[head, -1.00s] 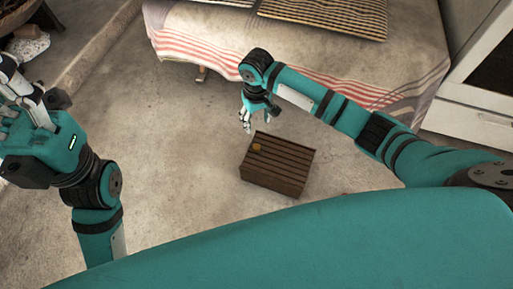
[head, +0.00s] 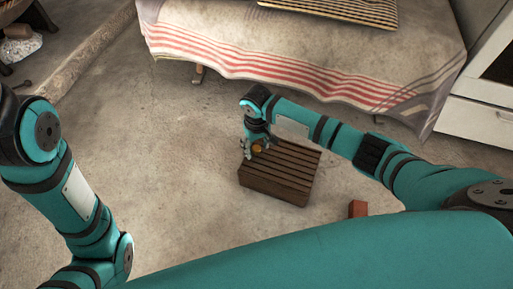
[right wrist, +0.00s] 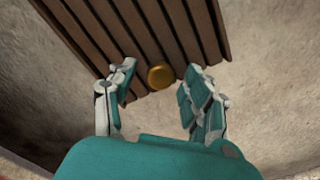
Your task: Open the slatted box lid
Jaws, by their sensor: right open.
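The slatted box (head: 272,183) is dark brown wood and sits on the floor below the covered bench. Its slatted lid (head: 290,162) lies flat on top, shut. A round brass knob (head: 257,148) is at the lid's far left edge. In the right wrist view the knob (right wrist: 160,77) lies between the fingertips of my right gripper (right wrist: 157,88), with gaps on both sides. My right gripper (head: 257,146) is open around the knob at the box's far left corner. My left arm comes in at the left, but its gripper is out of view.
A bench with a striped cloth (head: 300,65) stands behind the box. A white cabinet (head: 478,122) is at the right. A small reddish block (head: 357,209) lies right of the box, near my body. The floor left of the box is clear.

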